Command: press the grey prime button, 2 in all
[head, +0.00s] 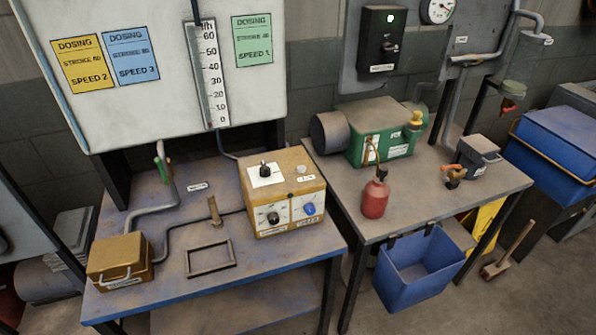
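A yellow control box (284,192) stands at the right end of the left bench. On its top is a small round light-grey button (302,169) with a white label beside it, too small to read; I take it to be the prime button. Left of the button is a black knob (265,169) on a white plate. The box's front has a black dial (273,218) and a blue knob (309,208). I cannot tell whether the button is pressed in. Neither of my grippers is in the head view, and nothing touches the box.
The left bench (180,290) also holds a brown box with a handle (121,262), a dark frame (209,257) and pipes. A white panel with a scale (209,80) and speed cards rises behind. The right bench holds a green pump (380,132) and red bottle (375,198).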

